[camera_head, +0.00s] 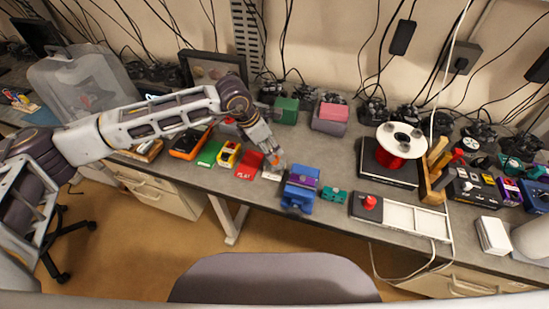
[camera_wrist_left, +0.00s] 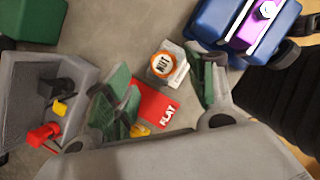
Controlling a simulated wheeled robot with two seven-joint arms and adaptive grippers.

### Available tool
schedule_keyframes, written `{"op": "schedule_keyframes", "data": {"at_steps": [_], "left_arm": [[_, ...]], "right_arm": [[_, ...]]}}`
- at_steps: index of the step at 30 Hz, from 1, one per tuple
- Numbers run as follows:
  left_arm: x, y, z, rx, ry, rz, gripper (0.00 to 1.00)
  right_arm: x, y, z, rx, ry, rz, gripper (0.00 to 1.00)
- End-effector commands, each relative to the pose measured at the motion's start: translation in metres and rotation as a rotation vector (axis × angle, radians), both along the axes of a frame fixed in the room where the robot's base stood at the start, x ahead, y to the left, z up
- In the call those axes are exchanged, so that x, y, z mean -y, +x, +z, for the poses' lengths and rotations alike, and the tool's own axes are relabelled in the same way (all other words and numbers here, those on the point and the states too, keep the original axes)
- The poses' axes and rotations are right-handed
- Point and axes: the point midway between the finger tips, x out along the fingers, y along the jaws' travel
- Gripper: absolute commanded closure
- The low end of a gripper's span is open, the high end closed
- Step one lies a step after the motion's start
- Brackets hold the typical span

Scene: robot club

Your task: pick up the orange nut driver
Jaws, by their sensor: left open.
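The nut driver shows end-on in the left wrist view as a round orange-ringed cap marked NUT (camera_wrist_left: 164,64), in or just in front of a pale holder block (camera_wrist_left: 178,70). In the head view a small orange spot of it (camera_head: 278,160) shows by the fingertips of my left gripper (camera_head: 272,152). My left gripper is open and empty, pointing down at the bench. In the wrist view its green-padded fingers (camera_wrist_left: 165,95) stand either side of a red block marked FLAT (camera_wrist_left: 157,106), with the NUT cap just beyond. My right gripper is out of view.
A blue vise (camera_head: 301,188) stands close right of the driver. The red block (camera_head: 248,166), a yellow block (camera_head: 228,154) and a green block (camera_head: 209,153) line the bench to the left. Green (camera_head: 286,110) and pink (camera_head: 330,118) boxes stand behind. A spool (camera_head: 400,140) stands farther right.

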Motion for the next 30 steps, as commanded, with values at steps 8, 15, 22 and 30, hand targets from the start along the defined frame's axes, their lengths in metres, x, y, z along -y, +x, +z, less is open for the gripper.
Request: {"op": "schedule_keyframes", "data": {"at_steps": [8, 15, 22, 30], "left_arm": [[0.002, 0.0, -0.004, -0.001, 0.0, 0.0, 0.44], [0.009, 0.0, -0.021, -0.002, 0.001, 0.001, 0.44], [0.016, 0.003, -0.042, -0.001, -0.001, 0.001, 0.44], [0.018, 0.005, -0.049, 0.0, 0.0, 0.0, 0.44]], "right_arm": [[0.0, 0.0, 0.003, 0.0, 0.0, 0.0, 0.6], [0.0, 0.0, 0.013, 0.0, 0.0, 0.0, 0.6], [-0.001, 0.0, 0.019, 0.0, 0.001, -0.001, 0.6], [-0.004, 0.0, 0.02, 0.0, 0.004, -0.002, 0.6]]}}
